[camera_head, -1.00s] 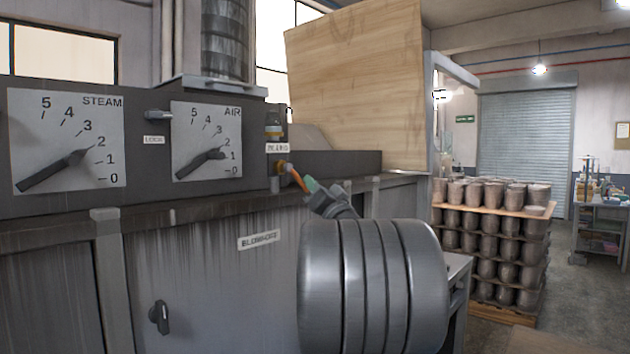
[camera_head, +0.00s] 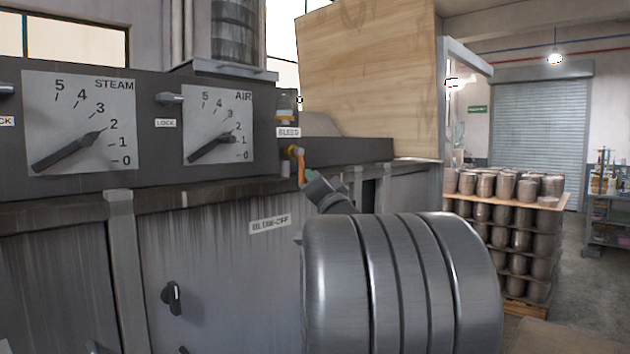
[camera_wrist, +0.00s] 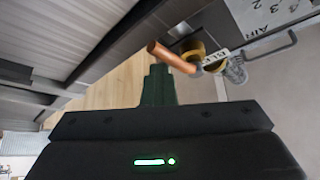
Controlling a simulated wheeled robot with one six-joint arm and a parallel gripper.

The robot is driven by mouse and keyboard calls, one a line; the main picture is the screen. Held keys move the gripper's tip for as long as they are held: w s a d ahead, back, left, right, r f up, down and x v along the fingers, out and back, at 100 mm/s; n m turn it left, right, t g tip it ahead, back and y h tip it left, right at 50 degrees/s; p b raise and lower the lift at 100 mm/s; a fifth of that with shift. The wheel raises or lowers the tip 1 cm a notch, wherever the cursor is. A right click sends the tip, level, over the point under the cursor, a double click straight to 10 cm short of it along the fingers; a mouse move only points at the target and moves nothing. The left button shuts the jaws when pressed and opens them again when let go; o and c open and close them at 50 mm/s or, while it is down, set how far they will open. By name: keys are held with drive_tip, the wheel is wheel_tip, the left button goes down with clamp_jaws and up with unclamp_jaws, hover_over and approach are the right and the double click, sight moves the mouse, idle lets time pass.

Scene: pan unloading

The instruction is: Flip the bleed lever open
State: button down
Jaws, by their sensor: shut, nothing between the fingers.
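The bleed lever (camera_head: 301,169) is a short orange handle below the BLEED label (camera_head: 289,132), at the right end of the dial panel. It hangs steeply from a brass valve, tilted slightly right in the head view. In the wrist view the copper-coloured lever (camera_wrist: 172,57) runs out from the brass fitting (camera_wrist: 195,50), just beyond my fingertips. My gripper (camera_wrist: 158,71) is shut and empty, its dark green fingers close to the lever. Whether they touch it I cannot tell. In the head view my arm partly hides the fingers and perhaps the lever's lower end.
The STEAM dial (camera_head: 80,122) and AIR dial (camera_head: 218,130) sit left of the valve, with a LOCK knob (camera_head: 169,99) between them. A black BLOW-OFF knob (camera_head: 172,298) is below. A wooden panel (camera_head: 368,80) rises behind, and stacked pots (camera_head: 510,230) stand at right.

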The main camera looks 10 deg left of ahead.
drive_tip(key=shift+s+f, duration=0.1)
drive_tip(key=shift+f, duration=0.1)
idle(0.5)
drive_tip(key=b+v, duration=0.3)
drive_tip(key=v, duration=1)
drive_tip(key=shift+s+d+b, duration=0.25)
drive_tip(key=shift+b, duration=0.1)
drive_tip(key=w+a+r+n+g+y+p, duration=0.4)
drive_tip(key=w+r+n, duration=0.7)
drive_tip(key=w, duration=0.3)
drive_tip(key=shift+w+a+r+y+p, duration=0.3)
drive_tip(key=shift+r+y+p, duration=0.2)
drive_tip(key=shift+y+p, duration=0.45)
drive_tip(key=shift+f, duration=0.1)
